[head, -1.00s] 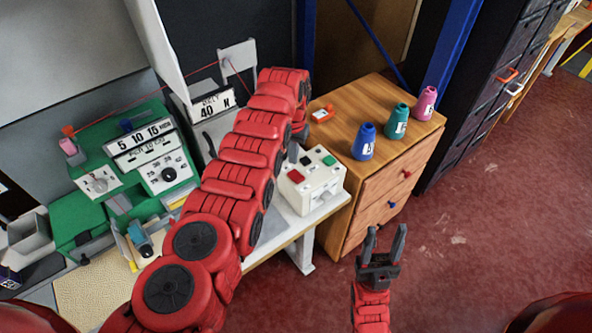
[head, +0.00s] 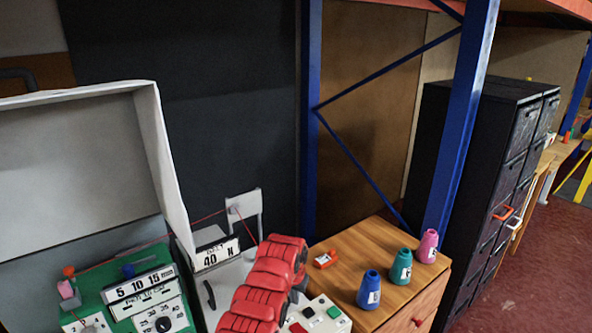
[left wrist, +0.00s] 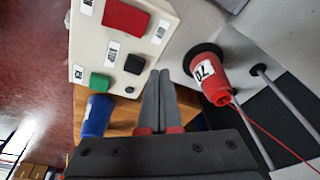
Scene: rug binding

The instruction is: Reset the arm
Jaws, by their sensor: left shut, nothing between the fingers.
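My left arm (head: 268,285) shows as a red segmented arm at the lower middle of the head view. Its gripper is hidden behind the arm there. In the left wrist view my left gripper (left wrist: 163,75) is shut and empty, its two dark fingers together. They point toward the gap between the white button box (left wrist: 121,50) and a red thread cone (left wrist: 208,78). My right gripper is out of the head view.
The button box (head: 322,316) sits right of my arm. Blue (head: 369,291), teal (head: 401,268) and pink (head: 427,247) cones stand on the wooden cabinet (head: 345,245). The green machine (head: 112,297) is at left. A blue post (head: 462,120) rises behind the cabinet.

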